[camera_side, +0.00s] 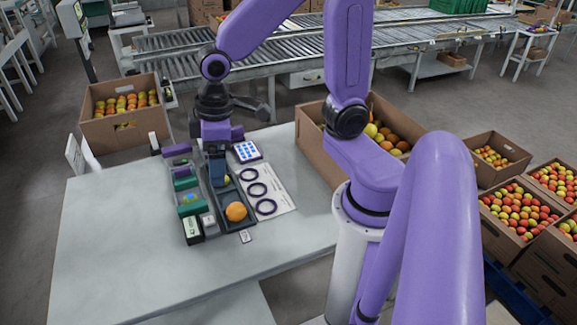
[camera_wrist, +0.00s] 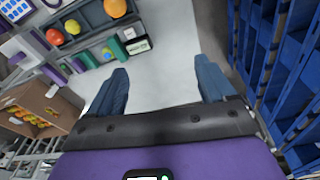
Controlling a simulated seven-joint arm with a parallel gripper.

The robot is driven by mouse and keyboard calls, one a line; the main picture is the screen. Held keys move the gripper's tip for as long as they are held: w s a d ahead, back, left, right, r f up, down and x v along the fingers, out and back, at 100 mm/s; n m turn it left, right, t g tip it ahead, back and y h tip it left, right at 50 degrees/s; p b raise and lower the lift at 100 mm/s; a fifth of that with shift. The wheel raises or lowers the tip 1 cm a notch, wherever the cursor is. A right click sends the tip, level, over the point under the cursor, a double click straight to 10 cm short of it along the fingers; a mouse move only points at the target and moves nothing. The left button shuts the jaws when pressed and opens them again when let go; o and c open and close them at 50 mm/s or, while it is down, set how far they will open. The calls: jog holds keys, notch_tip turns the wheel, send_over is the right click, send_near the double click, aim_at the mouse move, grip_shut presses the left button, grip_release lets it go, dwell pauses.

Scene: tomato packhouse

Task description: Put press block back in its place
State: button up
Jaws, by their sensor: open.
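I cannot tell for sure which piece is the press block. Two green blocks, one farther (camera_side: 185,183) and one nearer (camera_side: 192,209), sit in the left channel of a grey holder on the table. A purple piece (camera_side: 177,150) is at the far end of that channel. In the wrist view a green piece (camera_wrist: 107,54) shows in the holder at upper left. My gripper (camera_side: 218,182) points down over the holder in the side view, partly hiding it. In the wrist view my gripper (camera_wrist: 161,82) has its blue fingers wide apart with nothing between them.
An orange tomato (camera_side: 236,211) lies in the dark tray beside the channel. A display device (camera_side: 192,229) is at the near end. A white sheet with dark rings (camera_side: 280,188) lies to the right. Cardboard boxes (camera_side: 125,135) stand behind. The table's left side (camera_side: 110,240) is clear.

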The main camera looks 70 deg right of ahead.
jog(key=s+d+r+n+g, duration=0.1)
jog(key=s+n, duration=0.4)
jog(key=s, duration=1)
jog(key=shift+d+n, duration=0.25)
jog(key=shift+n, duration=0.05)
